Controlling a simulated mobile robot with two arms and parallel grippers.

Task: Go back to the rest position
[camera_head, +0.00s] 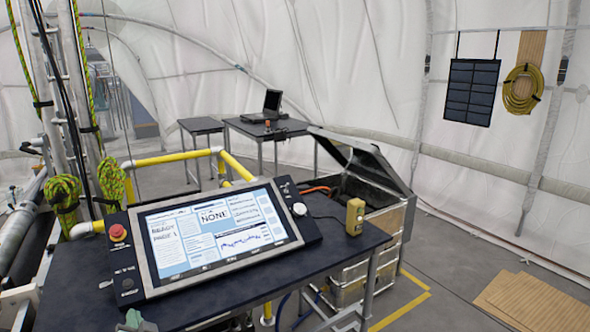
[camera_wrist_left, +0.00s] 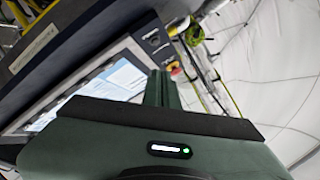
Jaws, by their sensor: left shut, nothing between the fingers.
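My left gripper (camera_head: 135,322) shows only as a small green-grey tip at the bottom edge of the head view, in front of the control console (camera_head: 215,235). In the left wrist view its fingers (camera_wrist_left: 158,88) are together with nothing between them. The console has a lit screen, a red emergency button (camera_head: 117,232) and a knob (camera_head: 299,209); it lies on a dark table (camera_head: 345,262). The screen and red button (camera_wrist_left: 175,71) also show past the fingers in the wrist view. My right gripper is not in view.
A yellow box-shaped device (camera_head: 355,217) stands on the table's right part. An open metal case (camera_head: 385,215) is behind it. Yellow rails (camera_head: 170,158) and poles with green ropes (camera_head: 62,190) stand at left. A laptop (camera_head: 268,107) is on a far table.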

